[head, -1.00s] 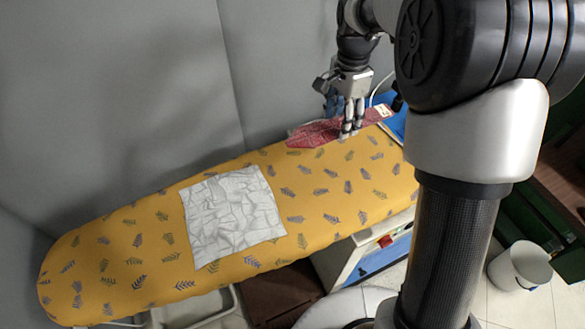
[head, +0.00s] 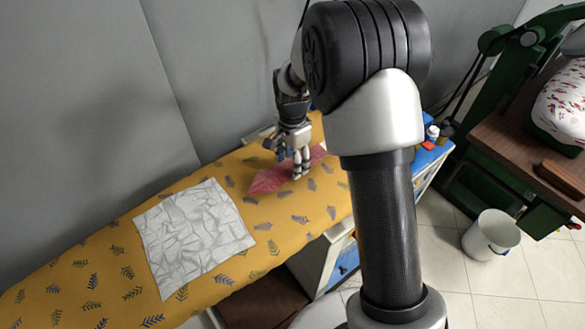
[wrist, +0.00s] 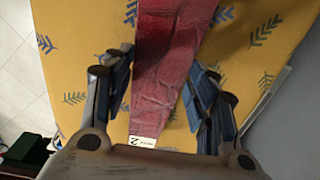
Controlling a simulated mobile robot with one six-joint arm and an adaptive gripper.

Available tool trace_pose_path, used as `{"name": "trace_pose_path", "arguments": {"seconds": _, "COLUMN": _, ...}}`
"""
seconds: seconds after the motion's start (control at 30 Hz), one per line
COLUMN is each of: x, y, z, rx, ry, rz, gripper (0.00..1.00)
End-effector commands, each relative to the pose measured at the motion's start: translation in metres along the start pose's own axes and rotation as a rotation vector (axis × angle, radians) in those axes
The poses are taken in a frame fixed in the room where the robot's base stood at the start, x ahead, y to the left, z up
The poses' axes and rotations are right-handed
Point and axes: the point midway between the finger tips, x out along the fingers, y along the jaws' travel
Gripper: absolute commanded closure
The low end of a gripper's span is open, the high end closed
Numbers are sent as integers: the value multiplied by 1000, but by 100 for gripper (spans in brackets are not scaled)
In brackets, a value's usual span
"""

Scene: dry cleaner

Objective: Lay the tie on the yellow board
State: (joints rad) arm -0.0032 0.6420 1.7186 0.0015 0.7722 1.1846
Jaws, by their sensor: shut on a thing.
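The tie (head: 268,181) is dark red with a pale tag at one end. It lies over the right part of the yellow board (head: 100,265), at or very near its surface; I cannot tell if all of it touches. My gripper (head: 298,171) points down and is shut on the tie, hiding its middle in the head view. In the wrist view the tie (wrist: 168,50) runs between the fingers of my gripper (wrist: 160,90), with the printed tag near the palm.
A crumpled white cloth (head: 195,235) lies on the board left of the tie. A blue surface (head: 430,155) with small bottles stands at the board's right end. A white bucket (head: 490,235) is on the floor at right. A grey wall (head: 90,100) runs behind the board.

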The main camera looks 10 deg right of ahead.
Motion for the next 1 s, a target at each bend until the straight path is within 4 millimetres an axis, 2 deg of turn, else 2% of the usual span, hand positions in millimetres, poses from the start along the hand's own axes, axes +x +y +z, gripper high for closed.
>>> {"name": "trace_pose_path", "arguments": {"seconds": 0.1, "x": 23, "y": 1, "z": 0, "rx": 0, "ry": -2, "rz": 4, "gripper": 71}}
{"name": "trace_pose_path", "arguments": {"seconds": 0.17, "x": 29, "y": 1, "z": 0, "rx": 0, "ry": -1, "rz": 3, "gripper": 71}}
{"name": "trace_pose_path", "arguments": {"seconds": 0.53, "x": 33, "y": 1, "z": 0, "rx": 0, "ry": -1, "rz": 1, "gripper": 71}}
{"name": "trace_pose_path", "arguments": {"seconds": 0.57, "x": 32, "y": 0, "z": 0, "rx": 0, "ry": -1, "rz": 1, "gripper": 45}}
{"name": "trace_pose_path", "arguments": {"seconds": 0.83, "x": 32, "y": 1, "z": 0, "rx": 0, "ry": -1, "rz": 2, "gripper": 27}}
{"name": "trace_pose_path", "arguments": {"seconds": 1.0, "x": 32, "y": 1, "z": 0, "rx": 0, "ry": -1, "rz": 2, "gripper": 27}}
